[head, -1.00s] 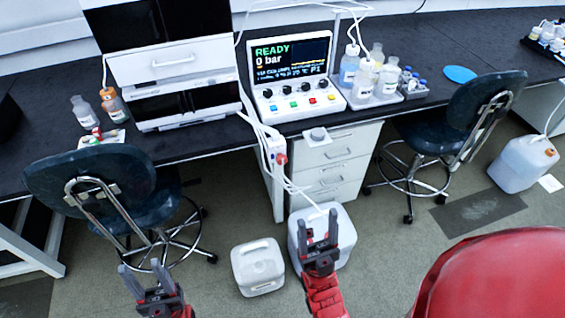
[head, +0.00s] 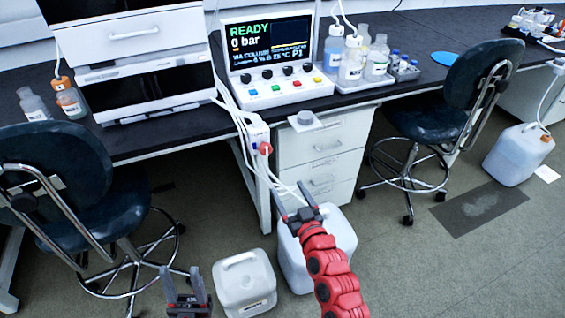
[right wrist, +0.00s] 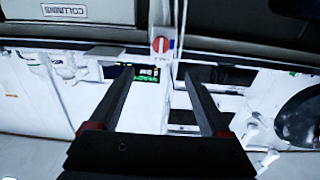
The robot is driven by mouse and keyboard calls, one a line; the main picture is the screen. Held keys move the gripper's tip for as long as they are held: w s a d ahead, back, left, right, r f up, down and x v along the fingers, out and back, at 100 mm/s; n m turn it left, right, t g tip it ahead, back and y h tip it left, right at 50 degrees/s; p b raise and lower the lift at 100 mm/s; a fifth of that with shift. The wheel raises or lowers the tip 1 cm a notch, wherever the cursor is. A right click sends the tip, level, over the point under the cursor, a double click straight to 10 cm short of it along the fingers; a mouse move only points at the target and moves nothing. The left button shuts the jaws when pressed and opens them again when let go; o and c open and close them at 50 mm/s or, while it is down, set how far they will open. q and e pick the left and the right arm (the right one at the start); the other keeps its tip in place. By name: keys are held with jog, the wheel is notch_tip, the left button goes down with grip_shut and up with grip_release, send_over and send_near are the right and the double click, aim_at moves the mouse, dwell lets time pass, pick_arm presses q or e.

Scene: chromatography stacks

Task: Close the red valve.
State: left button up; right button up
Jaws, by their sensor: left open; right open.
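The red valve is a round red knob (head: 265,148) on a white box at the bench's front edge, below the control console. In the right wrist view the red knob (right wrist: 162,44) shows beyond the fingertips, roughly between them. My right gripper (head: 292,192) is open and empty, below and slightly right of the knob in the head view, apart from it. The fingers show in the right wrist view (right wrist: 152,75). My left gripper (head: 179,272) is open and empty, low in the head view, near the white jug.
Tubes (head: 270,178) hang from the box beside the valve. A white jug (head: 245,282) and a larger container (head: 335,245) stand on the floor. Chairs stand left (head: 60,185) and right (head: 465,95). The console (head: 275,92) and bottles are on the bench.

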aim_at(267, 152)
jog(key=b+x, duration=0.1)
jog(key=x, duration=1.5)
jog(key=shift+w+a+f+b, duration=0.1)
jog(key=shift+w+f+b, duration=0.1)
jog(key=shift+b, duration=0.15)
jog(key=shift+w+a+r, duration=0.15)
jog(key=shift+w+r, duration=0.05)
jog(key=shift+w, duration=0.25)
grip_shut()
jog(key=shift+f, duration=0.1)
